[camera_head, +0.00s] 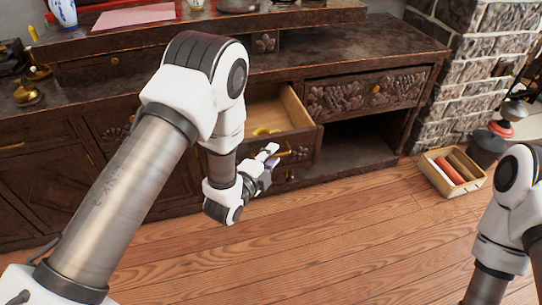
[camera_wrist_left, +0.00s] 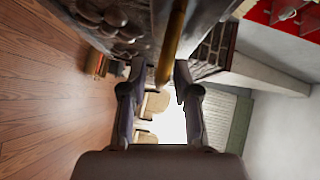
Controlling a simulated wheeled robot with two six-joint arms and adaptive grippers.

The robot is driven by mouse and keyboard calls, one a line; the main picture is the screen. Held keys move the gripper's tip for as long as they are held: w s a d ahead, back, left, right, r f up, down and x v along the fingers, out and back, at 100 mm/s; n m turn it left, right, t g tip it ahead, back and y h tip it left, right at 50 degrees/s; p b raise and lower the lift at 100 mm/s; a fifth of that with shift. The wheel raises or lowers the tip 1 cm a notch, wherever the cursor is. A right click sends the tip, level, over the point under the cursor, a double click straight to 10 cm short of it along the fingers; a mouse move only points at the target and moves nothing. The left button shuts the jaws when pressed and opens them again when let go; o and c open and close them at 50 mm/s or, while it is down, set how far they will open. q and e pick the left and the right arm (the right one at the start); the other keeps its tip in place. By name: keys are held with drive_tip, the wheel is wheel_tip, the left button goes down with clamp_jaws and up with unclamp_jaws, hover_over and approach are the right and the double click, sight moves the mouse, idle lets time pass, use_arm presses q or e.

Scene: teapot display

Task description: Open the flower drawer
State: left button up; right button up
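The carved dark-wood drawer (camera_head: 303,148) stands pulled out of the cabinet in the head view, its pale interior (camera_head: 270,112) showing. A gold handle is on its front, and a gold item lies inside. My left gripper (camera_head: 270,158) is at the drawer's front, close to the handle. In the left wrist view, the gold handle (camera_wrist_left: 172,45) runs between the two spread fingers (camera_wrist_left: 158,78), nearer the right one. The gripper looks open, and I cannot tell whether a finger touches the handle. The carved front (camera_wrist_left: 108,22) fills the top left there. My right gripper is out of view.
A crate (camera_head: 433,177) of rolled items sits on the floor by the stone wall (camera_head: 480,60). Wooden floor (camera_head: 330,235) in front is clear.

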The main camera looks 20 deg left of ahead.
use_arm(q)
drive_tip(key=v, duration=1.2)
drive_tip(key=shift+f, duration=0.1)
drive_tip(key=s+a+f+n+g+y, duration=0.1)
drive_tip(key=s+a+f+n+g, duration=0.1)
drive_tip(key=s+f+n+g, duration=0.5)
drive_tip(key=s+a+f+n+g+y, duration=0.15)
drive_tip(key=s+f, duration=0.25)
drive_tip(key=f, duration=0.7)
drive_tip(key=s+a+f+n+g, duration=0.1)
drive_tip(key=s+f+n+g, duration=0.1)
drive_tip(key=s+n+g, duration=0.3)
drive_tip(key=s+f+n+g, duration=0.2)
drive_tip(key=s+f+n, duration=0.1)
drive_tip(key=s+n, duration=0.3)
wheel_tip(320, 180, up, 25)
drive_tip(key=s+p, duration=0.1)
drive_tip(key=p, duration=2.3)
drive_tip(key=shift+y+p, duration=0.3)
drive_tip(key=shift+y, duration=0.05)
